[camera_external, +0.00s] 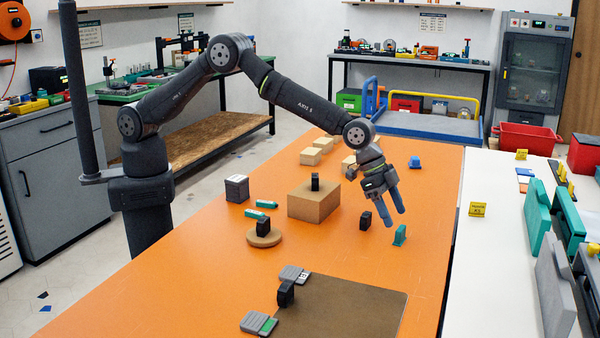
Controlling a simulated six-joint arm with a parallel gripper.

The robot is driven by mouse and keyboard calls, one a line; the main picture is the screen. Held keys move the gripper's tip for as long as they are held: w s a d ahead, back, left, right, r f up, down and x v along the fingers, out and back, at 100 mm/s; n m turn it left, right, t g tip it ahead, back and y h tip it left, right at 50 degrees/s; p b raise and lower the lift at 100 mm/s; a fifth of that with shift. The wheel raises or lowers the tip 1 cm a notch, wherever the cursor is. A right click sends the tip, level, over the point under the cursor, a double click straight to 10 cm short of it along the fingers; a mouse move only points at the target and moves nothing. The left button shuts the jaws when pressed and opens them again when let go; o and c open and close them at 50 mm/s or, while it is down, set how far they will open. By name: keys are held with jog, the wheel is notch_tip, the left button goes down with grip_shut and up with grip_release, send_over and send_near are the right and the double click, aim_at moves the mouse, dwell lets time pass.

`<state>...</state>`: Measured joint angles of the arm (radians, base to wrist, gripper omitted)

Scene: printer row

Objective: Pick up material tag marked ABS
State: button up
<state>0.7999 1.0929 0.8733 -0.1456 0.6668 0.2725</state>
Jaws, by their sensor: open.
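Small black upright pieces that could be tags stand in several places; I cannot read ABS on any of them. One (315,182) stands on a cardboard box, one (263,227) on a round tan disc, and one (366,221) on the orange table. Another (286,293) stands at the edge of a brown mat. My gripper (394,217) points down with its blue fingers apart and appears empty. In the picture it is just right of the black piece on the table and just above a teal piece (400,236).
The cardboard box (312,207) and a dark grey cube (237,188) stand mid-table, with teal pieces (254,213) near the tan disc (264,239). Grey blocks (258,323) lie by the brown mat (345,312). Orange table (190,285) is clear at front left. Yellow signs (478,209) stand right.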

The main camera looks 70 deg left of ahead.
aim_at(400, 227)
jog(key=shift+s+d+x, duration=0.1)
jog(key=shift+d+x, duration=0.1)
jog(key=shift+x, duration=1.15)
jog(key=shift+s+d+x, duration=0.1)
jog(key=shift+d+x, duration=0.05)
jog(key=shift+x, duration=1.2)
jog(key=shift+r, duration=0.1)
jog(key=c, duration=1.1)
jog(key=shift+o, duration=0.2)
